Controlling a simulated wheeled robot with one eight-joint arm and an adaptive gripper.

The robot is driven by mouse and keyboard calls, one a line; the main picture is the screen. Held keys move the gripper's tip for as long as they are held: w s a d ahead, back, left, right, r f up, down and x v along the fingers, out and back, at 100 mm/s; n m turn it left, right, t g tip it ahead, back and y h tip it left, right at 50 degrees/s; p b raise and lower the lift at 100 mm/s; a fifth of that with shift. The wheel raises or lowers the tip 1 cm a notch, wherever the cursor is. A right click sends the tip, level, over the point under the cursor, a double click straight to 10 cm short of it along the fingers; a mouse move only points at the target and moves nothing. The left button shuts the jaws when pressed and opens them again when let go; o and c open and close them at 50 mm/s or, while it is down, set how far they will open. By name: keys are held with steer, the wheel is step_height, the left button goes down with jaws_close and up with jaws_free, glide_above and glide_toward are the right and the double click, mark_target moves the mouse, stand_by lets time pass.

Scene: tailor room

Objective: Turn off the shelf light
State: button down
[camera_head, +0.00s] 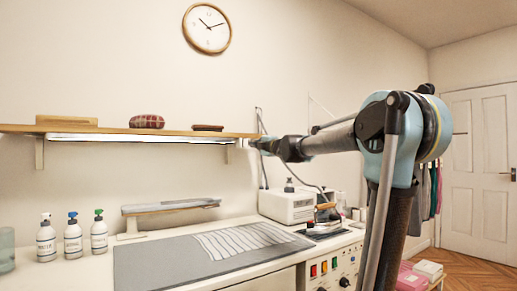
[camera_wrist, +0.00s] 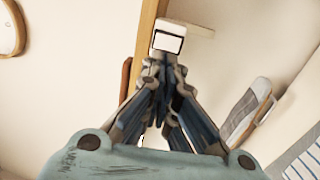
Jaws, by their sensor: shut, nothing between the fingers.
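The wooden shelf (camera_head: 112,130) runs along the wall at the left in the head view. The shelf light (camera_head: 141,138) is a long strip under it, glowing bright white. My gripper (camera_head: 254,143) is at the shelf's right end, small and partly hidden by my own arm. In the wrist view my gripper (camera_wrist: 163,64) is shut and empty. Its tips point at a small white box with a dark-rimmed face (camera_wrist: 168,40), beside the shelf's wooden edge (camera_wrist: 149,35). The box looks like a switch; I cannot tell whether the tips touch it.
A brown block (camera_head: 66,120), a checked cushion (camera_head: 147,121) and a dark flat item (camera_head: 207,127) lie on the shelf. Below are several bottles (camera_head: 73,236), a sleeve board (camera_head: 170,206), a grey mat (camera_head: 150,267) and a white machine (camera_head: 287,206). A clock (camera_head: 207,28) hangs above.

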steer(key=x, duration=0.7)
steer(key=shift+w+a, duration=0.1)
steer(key=shift+a, duration=0.05)
steer(key=shift+w, duration=0.1)
steer(key=shift+w+a+r, duration=0.2)
stand_by(0.4)
steer(key=shift+s+d, duration=0.15)
steer(key=shift+s, duration=0.15)
glide_toward(243, 140)
steer(key=s+d+r, duration=0.2)
steer(key=s+d, duration=0.2)
steer(key=s, duration=0.2)
steer(key=shift+d, duration=0.1)
stand_by(0.3)
